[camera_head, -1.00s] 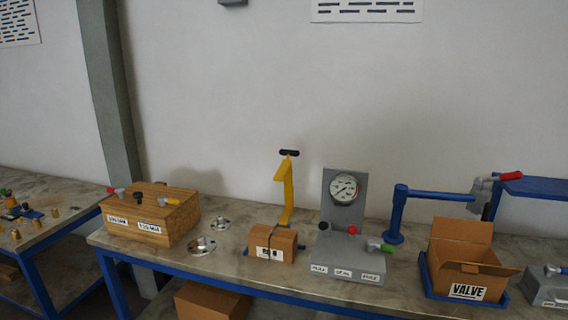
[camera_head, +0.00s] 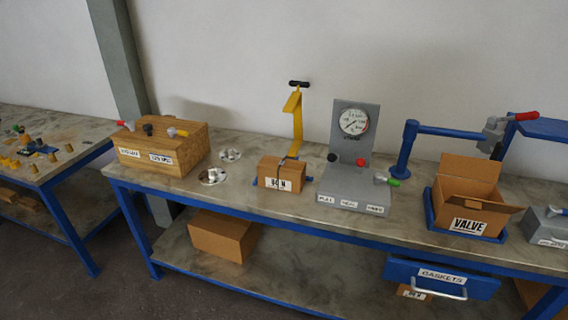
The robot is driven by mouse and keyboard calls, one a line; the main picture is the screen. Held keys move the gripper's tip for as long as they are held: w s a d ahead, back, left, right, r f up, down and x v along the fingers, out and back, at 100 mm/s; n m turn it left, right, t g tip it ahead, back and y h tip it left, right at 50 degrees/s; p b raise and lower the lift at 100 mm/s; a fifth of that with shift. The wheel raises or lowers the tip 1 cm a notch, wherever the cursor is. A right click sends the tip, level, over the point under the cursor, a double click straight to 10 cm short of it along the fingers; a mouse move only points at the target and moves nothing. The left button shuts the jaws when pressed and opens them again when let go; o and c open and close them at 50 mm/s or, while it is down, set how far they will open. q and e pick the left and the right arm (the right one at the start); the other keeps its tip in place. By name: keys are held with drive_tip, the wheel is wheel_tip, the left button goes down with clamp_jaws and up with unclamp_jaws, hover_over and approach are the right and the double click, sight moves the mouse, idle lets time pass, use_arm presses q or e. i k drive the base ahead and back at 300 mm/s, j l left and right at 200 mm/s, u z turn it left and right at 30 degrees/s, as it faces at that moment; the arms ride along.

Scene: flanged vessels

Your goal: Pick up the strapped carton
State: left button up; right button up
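The small brown carton (camera_head: 281,174) sits on the bench top, left of the gauge panel, with a white label on its front. A thin band seems to run over its top. It rests at a blue base (camera_head: 308,178), and a yellow upright (camera_head: 297,120) with a black handle rises behind it. Another closed brown carton (camera_head: 224,236), with no strap that I can make out, lies on the lower shelf. Neither of my grippers is in view.
A wooden block with knobs (camera_head: 162,148) and steel flanges (camera_head: 212,176) stand left of the small carton. The grey gauge panel (camera_head: 355,185) is close on its right. Further right are the open VALVE box (camera_head: 468,200) and a pulled-out GASKETS drawer (camera_head: 440,279).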

sight(282, 173)
drive_tip(key=i+l+u, duration=0.15)
drive_tip(key=l, duration=0.2)
drive_tip(key=i+l+u, duration=0.15)
drive_tip(key=l, duration=0.2)
drive_tip(key=i+l+u, duration=0.15)
drive_tip(key=l, duration=0.2)
drive_tip(key=i+l+u, duration=0.15)
drive_tip(key=l, duration=0.25)
